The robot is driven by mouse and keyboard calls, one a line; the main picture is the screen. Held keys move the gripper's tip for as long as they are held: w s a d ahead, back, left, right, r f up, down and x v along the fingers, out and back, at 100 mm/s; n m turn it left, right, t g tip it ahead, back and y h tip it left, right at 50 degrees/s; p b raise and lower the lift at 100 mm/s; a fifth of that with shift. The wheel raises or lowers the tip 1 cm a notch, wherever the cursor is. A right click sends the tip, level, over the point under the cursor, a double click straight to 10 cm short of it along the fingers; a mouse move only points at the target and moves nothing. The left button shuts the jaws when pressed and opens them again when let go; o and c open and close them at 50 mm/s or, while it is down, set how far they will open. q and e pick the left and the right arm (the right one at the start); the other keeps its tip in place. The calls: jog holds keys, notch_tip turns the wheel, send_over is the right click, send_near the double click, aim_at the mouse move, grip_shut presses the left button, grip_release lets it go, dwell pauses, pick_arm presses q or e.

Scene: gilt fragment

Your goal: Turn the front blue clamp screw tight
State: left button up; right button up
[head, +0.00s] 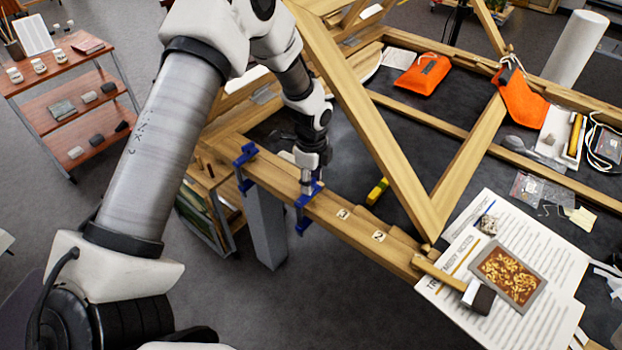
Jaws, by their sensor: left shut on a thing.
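Two blue clamps sit on the near wooden beam (375,237) of the bench frame. One blue clamp (243,168) is at the beam's left end, clear of my gripper. The other blue clamp (303,218) is farther right along the beam, with its jaw above the beam and its lower end below it. My left gripper (308,180) points down right over this second clamp and is shut on its screw (308,187). The fingers hide most of the screw's top. My right gripper is not in view.
A diagonal timber (365,125) rises close to the right of my left wrist. Orange pouches (423,73) lie farther back. A printed sheet (455,290) with a framed gilt piece (508,273) lies at right. A shelf cart (65,90) stands far left.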

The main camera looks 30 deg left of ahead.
pick_arm(q)
jog(key=shift+s+f, duration=0.15)
jog(key=o, duration=1.1)
jog(key=shift+o, duration=0.2)
jog(key=shift+d, duration=0.1)
jog(key=shift+r, duration=0.3)
notch_tip(320, 180, up, 12)
jog(key=shift+f, duration=0.25)
jog(key=shift+w, duration=0.2)
